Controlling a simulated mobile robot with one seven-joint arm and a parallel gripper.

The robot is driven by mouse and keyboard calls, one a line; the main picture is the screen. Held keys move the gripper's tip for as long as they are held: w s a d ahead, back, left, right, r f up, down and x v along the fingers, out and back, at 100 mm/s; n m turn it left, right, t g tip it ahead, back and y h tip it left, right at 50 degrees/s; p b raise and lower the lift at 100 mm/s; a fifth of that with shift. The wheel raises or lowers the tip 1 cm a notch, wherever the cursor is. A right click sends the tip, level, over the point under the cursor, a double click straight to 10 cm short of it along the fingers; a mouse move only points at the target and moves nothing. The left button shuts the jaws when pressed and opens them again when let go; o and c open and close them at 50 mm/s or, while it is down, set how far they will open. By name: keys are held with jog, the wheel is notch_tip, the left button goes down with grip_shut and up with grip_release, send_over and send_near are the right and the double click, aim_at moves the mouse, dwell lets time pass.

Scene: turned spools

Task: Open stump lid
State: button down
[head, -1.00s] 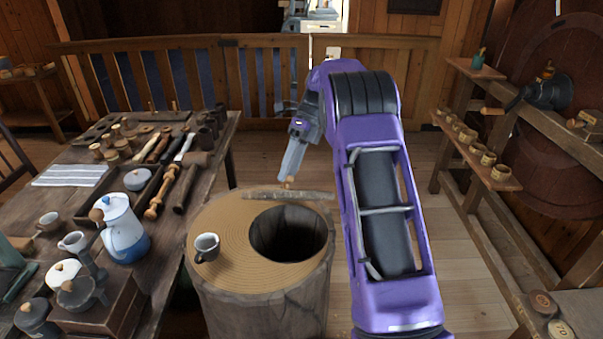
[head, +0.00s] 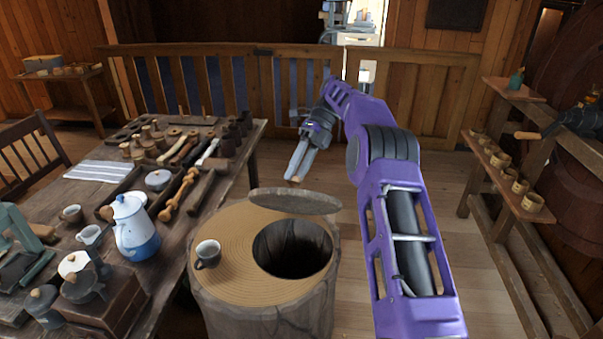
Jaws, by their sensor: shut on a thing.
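The stump (head: 265,310) stands in the middle, with a ringed tan top and a round dark opening (head: 293,248) at its right. The grey round lid (head: 294,202) is raised above the back edge of the opening, tilted, with one flat face toward me. A small wooden knob (head: 295,180) shows just above the lid's far edge. My gripper (head: 294,177) reaches down from behind the lid, its fingers closed at the knob. The exact contact between fingers and knob is too small to see clearly.
A grey cup (head: 208,254) stands on the stump top, left of the opening. A cluttered workbench (head: 245,150) with a blue-and-white pot (head: 135,232) is at left. Shelves with wooden cups (head: 520,187) are at right. A wooden railing (head: 258,90) runs behind; floor is clear between.

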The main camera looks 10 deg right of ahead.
dwell(0.4)
jog(key=shift+c, duration=2.3)
grip_release()
jog(key=shift+s, duration=0.2)
